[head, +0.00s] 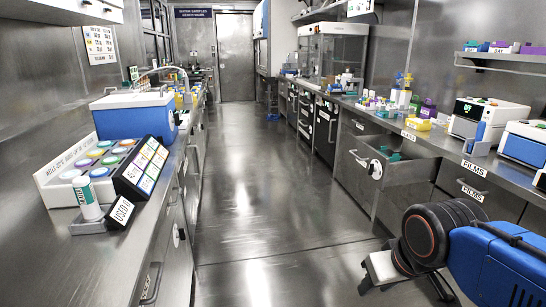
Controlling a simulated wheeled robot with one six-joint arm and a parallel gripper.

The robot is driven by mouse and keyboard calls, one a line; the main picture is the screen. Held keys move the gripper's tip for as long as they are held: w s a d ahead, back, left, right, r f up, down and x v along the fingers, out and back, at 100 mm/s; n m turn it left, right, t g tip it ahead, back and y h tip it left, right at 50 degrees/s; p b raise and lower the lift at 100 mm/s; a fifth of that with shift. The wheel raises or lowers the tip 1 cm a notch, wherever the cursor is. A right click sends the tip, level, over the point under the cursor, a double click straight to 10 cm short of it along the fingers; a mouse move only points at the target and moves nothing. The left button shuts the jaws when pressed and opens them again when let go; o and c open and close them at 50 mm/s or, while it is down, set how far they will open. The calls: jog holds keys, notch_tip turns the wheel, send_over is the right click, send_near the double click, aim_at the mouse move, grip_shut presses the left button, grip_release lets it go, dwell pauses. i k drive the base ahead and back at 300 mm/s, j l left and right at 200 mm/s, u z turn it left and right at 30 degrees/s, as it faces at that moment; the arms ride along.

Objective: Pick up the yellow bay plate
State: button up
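No object can be made out for certain as the yellow bay plate. A small yellow block-like item (417,124) lies on the right counter, and it is too small to tell whether it is a plate. A white holder (52,178) with several round colored lids, some yellowish, stands on the left counter. A dark tilted panel (128,176) with colored label cards stands in front of it. My gripper (385,277) is low at the bottom right, partly hidden by my arm, over the floor and away from both counters. Its opening is unclear.
The left counter (143,223) also holds a blue and white box (133,117) and a white-green tube (87,198). An open drawer (388,160) juts out from the right counter. White machines (487,117) stand on that counter. The aisle floor (260,190) is clear.

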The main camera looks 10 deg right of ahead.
aim_at(417, 124)
jog(key=i, duration=0.8)
jog(key=i+z, duration=0.1)
jog(key=i, duration=0.7)
jog(key=i+j, duration=0.15)
jog(key=i, duration=0.65)
jog(key=i+j+z, duration=0.1)
jog(key=i, duration=0.7)
